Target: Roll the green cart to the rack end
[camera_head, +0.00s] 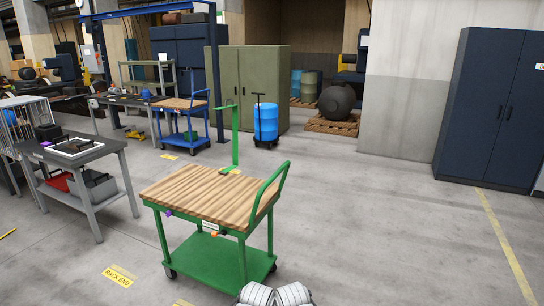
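The green cart (222,259) stands in the middle foreground, with a slatted wooden top (208,194) and a green lower shelf. Its green push handle (266,196) rises at the right end. The wooden top is bare. A white label and small purple and orange pieces show along its front edge. A yellow floor label reading RACK END (118,276) lies on the floor to the left of the cart, apart from its wheels. Neither gripper can be made out; only pale rounded parts, apparently mine, show at the bottom edge.
A grey work table (86,150) with bins stands left of the cart. A green post (235,137) rises behind it. A blue cart (184,129) and a blue drum (265,122) stand farther back. A dark blue cabinet (492,108) is at right. The floor to the right is clear.

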